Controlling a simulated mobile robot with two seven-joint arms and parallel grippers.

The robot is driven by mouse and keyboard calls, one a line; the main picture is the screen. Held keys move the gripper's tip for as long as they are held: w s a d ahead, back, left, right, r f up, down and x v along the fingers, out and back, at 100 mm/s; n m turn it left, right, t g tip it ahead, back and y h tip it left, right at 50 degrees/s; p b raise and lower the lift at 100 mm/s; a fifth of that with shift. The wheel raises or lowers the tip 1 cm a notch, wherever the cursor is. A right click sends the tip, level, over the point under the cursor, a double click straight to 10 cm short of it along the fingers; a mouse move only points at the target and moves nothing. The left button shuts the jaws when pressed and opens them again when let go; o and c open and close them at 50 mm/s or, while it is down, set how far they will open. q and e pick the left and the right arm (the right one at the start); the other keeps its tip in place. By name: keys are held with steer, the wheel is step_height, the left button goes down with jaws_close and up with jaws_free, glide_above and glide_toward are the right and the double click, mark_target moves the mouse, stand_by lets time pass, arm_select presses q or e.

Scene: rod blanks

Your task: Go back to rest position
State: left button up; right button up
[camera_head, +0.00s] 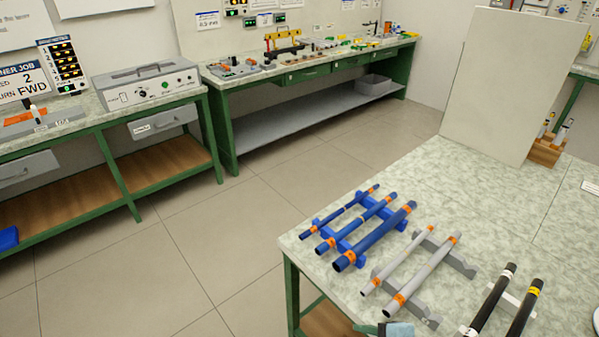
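Three blue rods with orange bands lie side by side on a blue rack (360,255); the thickest blue rod (375,237) is nearest. To their right, two light grey rods with orange bands, one of them the thicker grey rod (430,270), rest on a grey rack (459,264). Farther right, two black rods, one with white bands (490,299) and one with yellow bands (525,308), lie on a white support; their near ends are partly cut off by the frame.
The rods are on a pale green-topped table (480,190). A large pale panel (513,85) stands at its back, beside a small wooden holder (546,150). A small teal-grey item (396,329) is cut off at the bottom. Green benches line the walls; tiled floor (200,240) lies clear between.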

steer(key=s+d+f+m+t+h, duration=0.1)
steer(key=s+d+f+m+h, duration=0.1)
steer(key=s+f+m, duration=0.4)
steer(key=s+d+f+m+t+h, duration=0.1)
steer(key=s+d+f+m, duration=0.4)
steer(key=s+m, duration=0.5)
step_height(320, 180, down, 2)
steer(key=shift+f+m+t+h, duration=0.1)
steer(key=shift+m+t+h, duration=0.2)
steer(key=shift+m+h, duration=0.5)
